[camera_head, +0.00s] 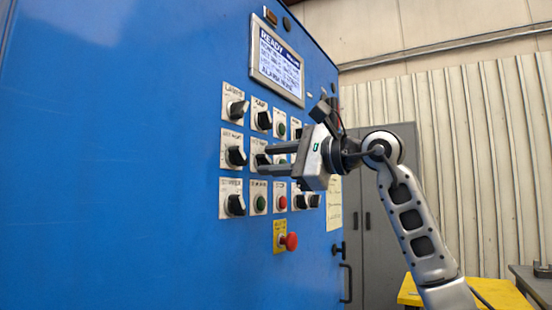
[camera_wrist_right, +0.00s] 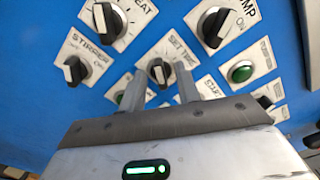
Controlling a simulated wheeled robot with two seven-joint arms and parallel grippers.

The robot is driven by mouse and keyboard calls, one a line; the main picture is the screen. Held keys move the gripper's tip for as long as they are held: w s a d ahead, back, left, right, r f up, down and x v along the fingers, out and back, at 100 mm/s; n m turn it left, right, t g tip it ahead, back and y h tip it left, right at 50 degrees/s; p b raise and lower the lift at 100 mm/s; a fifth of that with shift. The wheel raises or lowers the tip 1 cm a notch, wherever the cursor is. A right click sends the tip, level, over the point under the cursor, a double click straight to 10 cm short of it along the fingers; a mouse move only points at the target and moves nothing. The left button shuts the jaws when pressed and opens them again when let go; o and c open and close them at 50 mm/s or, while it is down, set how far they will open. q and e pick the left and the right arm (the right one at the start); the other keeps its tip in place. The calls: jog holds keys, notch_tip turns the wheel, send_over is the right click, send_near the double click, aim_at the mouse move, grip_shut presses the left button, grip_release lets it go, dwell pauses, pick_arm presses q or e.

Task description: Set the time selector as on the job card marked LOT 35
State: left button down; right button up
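The time selector is a black knob on a white plate; in the right wrist view its plate reads SET TIME (camera_wrist_right: 160,72), and the knob also shows in the head view (camera_head: 261,160). My right gripper (camera_head: 268,160) reaches in from the right with its fingers apart, one above and one below the knob. In the wrist view the fingertips of my right gripper (camera_wrist_right: 161,84) lie on either side of it; I cannot tell whether they touch it. A pale yellow sheet (camera_head: 334,205) hangs on the panel's right part; its writing is too small to read. My left gripper is out of view.
The blue panel (camera_head: 120,130) carries a screen reading READY (camera_head: 277,62). Other knobs surround the selector, including STIRRER (camera_wrist_right: 75,70) and PUMP (camera_wrist_right: 215,27). A green button (camera_wrist_right: 241,71) is close by. A red mushroom button (camera_head: 290,241) sits below. A yellow table (camera_head: 495,293) stands at right.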

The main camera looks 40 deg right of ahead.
grip_shut()
